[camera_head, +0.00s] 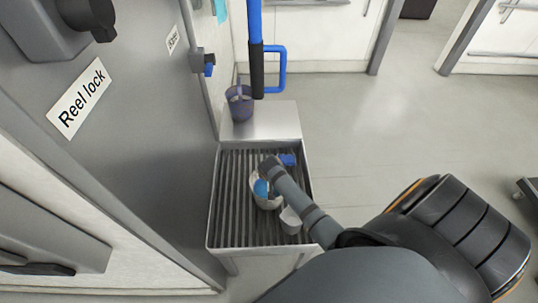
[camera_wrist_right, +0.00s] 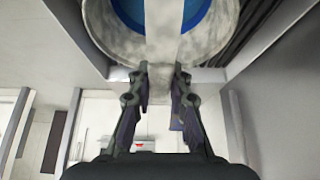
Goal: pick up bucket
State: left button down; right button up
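A whitish bucket (camera_head: 268,202) with something blue inside stands at or just above the slatted grate. In the right wrist view the bucket (camera_wrist_right: 105,35) fills the top, and its pale handle strip (camera_wrist_right: 163,25) crosses the mouth down to my fingertips. My right gripper (camera_wrist_right: 161,75) has its fingers drawn close on both sides of this strip and appears shut on it. In the head view my right arm covers part of the bucket, and whether it touches the grate is unclear. My left gripper is not in view.
The slatted grate (camera_head: 233,215) joins a plain metal shelf (camera_head: 270,122) with a purple bucket (camera_head: 240,106). A small blue object (camera_head: 288,159) and a pale one (camera_head: 290,220) are near my arm. A grey cabinet wall stands left; a blue pole (camera_head: 255,25) hangs behind.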

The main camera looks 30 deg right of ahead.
grip_shut()
